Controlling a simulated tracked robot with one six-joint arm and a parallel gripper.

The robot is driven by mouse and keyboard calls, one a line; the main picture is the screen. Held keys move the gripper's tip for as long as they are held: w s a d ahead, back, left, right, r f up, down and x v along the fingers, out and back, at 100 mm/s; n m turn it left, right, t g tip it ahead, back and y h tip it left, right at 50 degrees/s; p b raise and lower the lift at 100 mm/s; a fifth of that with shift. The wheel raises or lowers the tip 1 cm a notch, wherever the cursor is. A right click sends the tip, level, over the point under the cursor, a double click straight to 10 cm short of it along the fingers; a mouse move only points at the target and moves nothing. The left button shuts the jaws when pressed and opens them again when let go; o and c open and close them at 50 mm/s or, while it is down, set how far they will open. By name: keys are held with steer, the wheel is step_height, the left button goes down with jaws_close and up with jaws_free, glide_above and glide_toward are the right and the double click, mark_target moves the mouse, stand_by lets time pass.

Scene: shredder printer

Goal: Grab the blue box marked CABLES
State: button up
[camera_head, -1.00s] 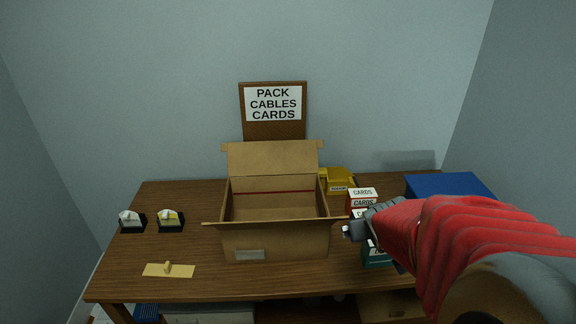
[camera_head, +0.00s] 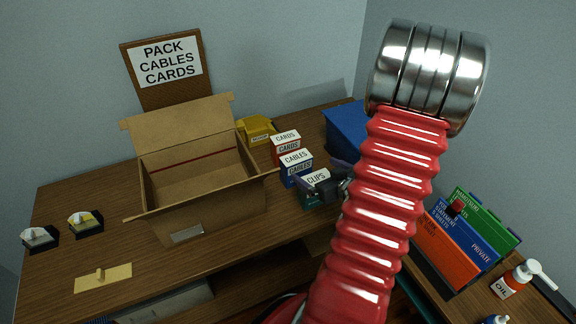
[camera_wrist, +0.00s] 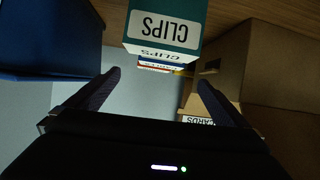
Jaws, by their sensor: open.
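The CABLES box (camera_head: 296,166), white on top and blue below, stands on the desk between the red CARDS box (camera_head: 286,147) and the teal CLIPS box (camera_head: 314,184). My gripper (camera_head: 326,180) is open and empty beside the CLIPS box, on its right; my arm hides part of it. In the wrist view, upside down, the open fingers (camera_wrist: 158,84) have the CLIPS box (camera_wrist: 166,30) ahead between them. A thin strip beyond the CLIPS box, probably the CABLES box, is mostly hidden there.
An open cardboard carton (camera_head: 205,215) stands left of the small boxes. A yellow item (camera_head: 256,129) sits behind them and a large blue box (camera_head: 345,128) to the right.

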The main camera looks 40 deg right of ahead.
mark_target(298, 160)
steer(key=shift+s+f, duration=0.15)
steer(key=shift+w+t, duration=0.2)
steer(key=shift+t, duration=0.1)
steer(key=shift+x, duration=4.2)
steer(key=shift+x, duration=2.65)
steer(key=shift+f, duration=0.1)
steer(key=shift+c, duration=0.3)
steer(key=c, duration=1.4)
